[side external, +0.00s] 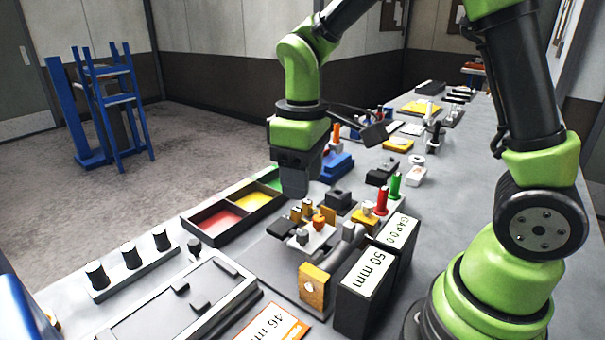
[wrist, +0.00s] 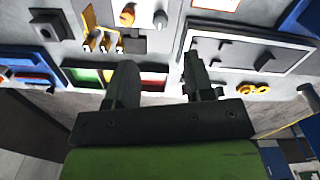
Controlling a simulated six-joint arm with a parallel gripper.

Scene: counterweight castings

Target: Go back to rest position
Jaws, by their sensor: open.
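My gripper (side external: 294,188) hangs from my green and black arm above the bench, beside the tray with red, yellow and green compartments. In the side view its jaws are dark and hard to tell apart. In the wrist view my gripper (wrist: 160,72) shows two dark fingers spread apart with nothing between them. Below and right of it in the side view is a metal fixture (side external: 312,238) with several brass and orange pieces. No casting is seen held.
The three-colour tray (side external: 196,226) lies along the bench edge. Two black display boxes, one the 50 mm box (side external: 352,312), stand right of the fixture. A framed panel (side external: 150,325) and a peg rack (side external: 104,292) are at front left. Red and green posts (side external: 395,187) stand behind.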

